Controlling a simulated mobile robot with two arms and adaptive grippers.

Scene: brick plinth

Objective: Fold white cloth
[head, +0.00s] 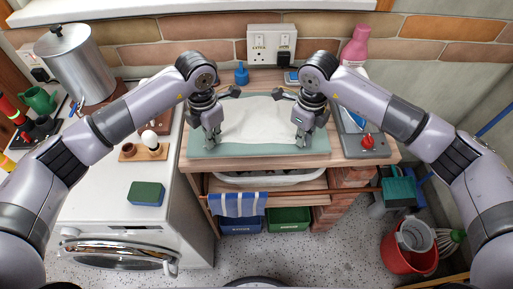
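The white cloth (255,122) lies spread flat on a grey-green mat (250,150) on the wooden counter. My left gripper (213,138) points down at the cloth's near left corner. My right gripper (302,140) points down at its near right corner. The fingers of both hide these corners, and I cannot tell whether either grips the fabric. The far edge of the cloth lies on the mat between my two wrists.
A blue bottle (241,74) and a wall socket (271,44) are behind the mat. A scale with a red knob (368,141) and a pink bottle (356,45) stand right. An egg in a wooden holder (149,139) and a sponge (146,193) are left, on the white washing machine.

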